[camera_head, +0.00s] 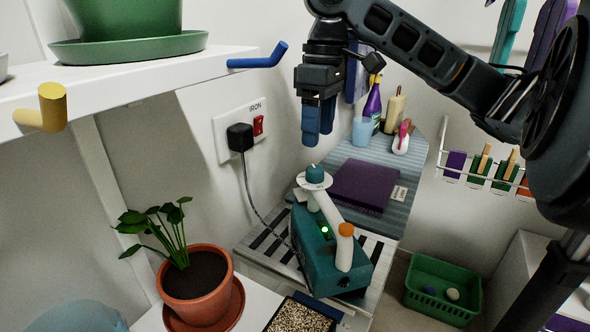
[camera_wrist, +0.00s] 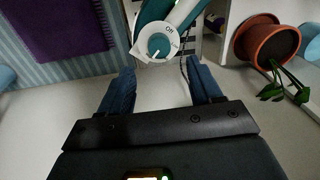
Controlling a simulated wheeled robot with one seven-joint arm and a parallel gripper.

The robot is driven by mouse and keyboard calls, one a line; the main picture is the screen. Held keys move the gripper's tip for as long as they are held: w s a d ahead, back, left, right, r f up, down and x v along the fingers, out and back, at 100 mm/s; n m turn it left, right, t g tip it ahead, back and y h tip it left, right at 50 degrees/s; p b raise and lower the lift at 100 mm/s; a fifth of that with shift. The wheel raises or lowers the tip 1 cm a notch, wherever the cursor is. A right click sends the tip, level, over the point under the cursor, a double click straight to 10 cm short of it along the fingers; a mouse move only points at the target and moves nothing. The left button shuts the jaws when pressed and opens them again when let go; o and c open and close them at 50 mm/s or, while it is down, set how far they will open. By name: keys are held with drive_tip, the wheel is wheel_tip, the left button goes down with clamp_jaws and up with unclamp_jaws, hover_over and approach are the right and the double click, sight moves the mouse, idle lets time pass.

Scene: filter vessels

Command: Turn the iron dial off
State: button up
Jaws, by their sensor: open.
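The iron (camera_head: 324,250) is teal with a white handle and rests on a slatted stand (camera_head: 269,246) at the end of the ironing board. Its dial (camera_head: 315,174) is a teal knob on a white disc at the handle's upper end. In the wrist view the dial (camera_wrist: 158,46) shows a white pointer line toward the lower left and the word "Off" at the disc's upper right. A green light (camera_head: 324,230) glows on the iron. My gripper (camera_head: 318,138) is open and empty, above the dial and apart from it. Its blue fingers (camera_wrist: 165,88) point toward the dial.
A wall socket marked "IRON" (camera_head: 239,128) has a black plug and red switch. A potted plant (camera_head: 197,284) stands left of the iron, with a shelf (camera_head: 125,80) above. A green basket (camera_head: 443,287) is at lower right.

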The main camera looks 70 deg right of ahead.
sight(316, 169)
drive_tip(key=shift+s+d+m, duration=0.1)
drive_tip(key=shift+m, duration=0.8)
drive_tip(key=shift+f, duration=0.2)
drive_tip(key=f, duration=0.7)
drive_tip(key=shift+a+f, duration=0.1)
drive_tip(key=shift+a, duration=0.15)
drive_tip(key=shift+c, duration=0.3)
drive_tip(key=c, duration=1)
